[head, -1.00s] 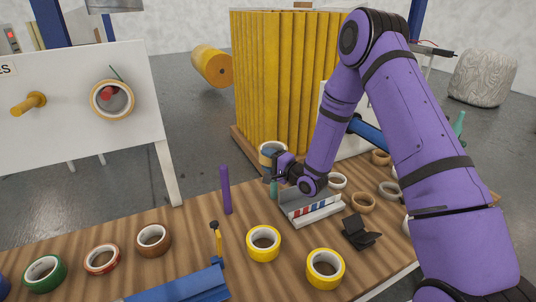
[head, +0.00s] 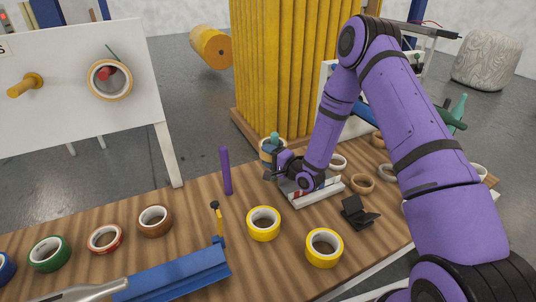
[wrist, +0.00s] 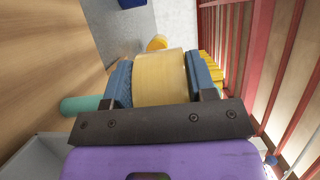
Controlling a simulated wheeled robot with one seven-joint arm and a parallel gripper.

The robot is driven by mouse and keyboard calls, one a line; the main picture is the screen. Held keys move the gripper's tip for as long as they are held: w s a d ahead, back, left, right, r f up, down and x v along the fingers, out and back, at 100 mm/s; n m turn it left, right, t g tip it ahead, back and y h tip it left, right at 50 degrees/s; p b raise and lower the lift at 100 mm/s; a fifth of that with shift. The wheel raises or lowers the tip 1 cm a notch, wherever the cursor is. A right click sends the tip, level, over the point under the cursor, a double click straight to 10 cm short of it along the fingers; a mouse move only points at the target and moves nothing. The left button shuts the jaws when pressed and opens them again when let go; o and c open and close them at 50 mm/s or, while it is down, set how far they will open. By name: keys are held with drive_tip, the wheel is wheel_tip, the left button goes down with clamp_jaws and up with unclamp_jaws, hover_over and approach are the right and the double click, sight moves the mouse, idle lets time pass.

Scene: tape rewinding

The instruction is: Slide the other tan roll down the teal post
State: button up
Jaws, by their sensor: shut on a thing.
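My gripper (head: 272,158) is at the back of the wooden table, shut on a tan roll (wrist: 160,78). In the wrist view, a blue finger pad presses on each side of the roll. In the head view only part of the held roll shows. The tip of the teal post (head: 274,137) stands just above it. The gripper hides whether the post passes fully through the roll and how high the roll sits. A teal cylinder (wrist: 84,105) shows beside the left finger in the wrist view.
A white tray (head: 318,195) lies close under my arm. Yellow rolls (head: 263,223), a purple post (head: 226,170), a black stand (head: 357,213) and a blue holder (head: 175,277) are on the table (head: 190,225). A white panel (head: 60,120) carries another tan roll (head: 110,81).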

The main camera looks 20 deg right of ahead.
drive_tip(key=o, duration=1.1)
drive_tip(key=v, duration=1)
drive_tip(key=shift+s+d, duration=0.25)
drive_tip(key=shift+s, duration=0.1)
